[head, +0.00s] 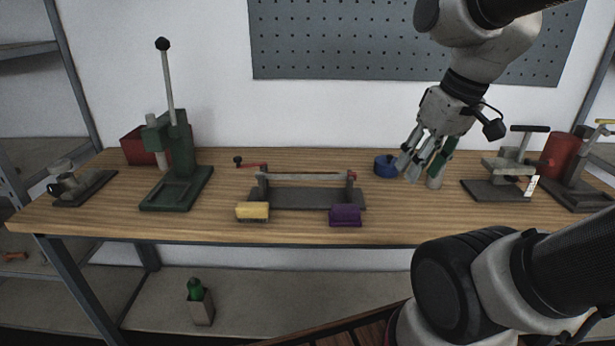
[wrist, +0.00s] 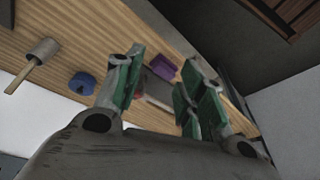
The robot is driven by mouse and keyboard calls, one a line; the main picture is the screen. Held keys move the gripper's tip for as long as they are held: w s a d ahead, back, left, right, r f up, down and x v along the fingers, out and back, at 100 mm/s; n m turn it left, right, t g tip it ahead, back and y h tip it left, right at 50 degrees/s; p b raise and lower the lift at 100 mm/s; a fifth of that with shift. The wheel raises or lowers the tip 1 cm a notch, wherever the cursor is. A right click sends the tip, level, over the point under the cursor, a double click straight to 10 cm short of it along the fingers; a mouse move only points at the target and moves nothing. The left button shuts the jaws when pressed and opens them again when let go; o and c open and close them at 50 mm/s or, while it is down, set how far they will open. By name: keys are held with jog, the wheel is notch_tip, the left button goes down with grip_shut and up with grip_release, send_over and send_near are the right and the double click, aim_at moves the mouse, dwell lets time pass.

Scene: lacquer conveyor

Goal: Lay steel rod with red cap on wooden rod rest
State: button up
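A pale steel rod (head: 305,176) with a red cap (head: 351,176) at its right end lies level across two uprights of a low rest (head: 305,199) in the middle of the bench. The rest looks dark grey here; I cannot tell that it is wooden. My gripper (head: 424,166) is up and to the right of the rod, pointing down at the bench and apart from it. In the wrist view its green-padded fingers (wrist: 162,82) are spread with nothing held between them. The fingers partly hide the rest there.
A purple block (head: 345,215) and a yellow block (head: 252,212) sit in front of the rest. A blue round thing (head: 385,168) and a grey cylinder (head: 435,181) stand near my gripper. A green lever press (head: 177,180) is at left, clamp-like tools (head: 500,180) at right.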

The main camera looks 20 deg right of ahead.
jog(key=n+t+y, duration=0.1)
jog(key=n+y, duration=1.1)
send_near(313, 173)
jog(key=shift+s+a+f, duration=0.1)
jog(key=shift+s+a, duration=0.1)
jog(key=shift+a, duration=0.25)
jog(key=shift+n, duration=0.3)
jog(key=x, duration=0.8)
jog(key=shift+w, duration=0.3)
grip_shut()
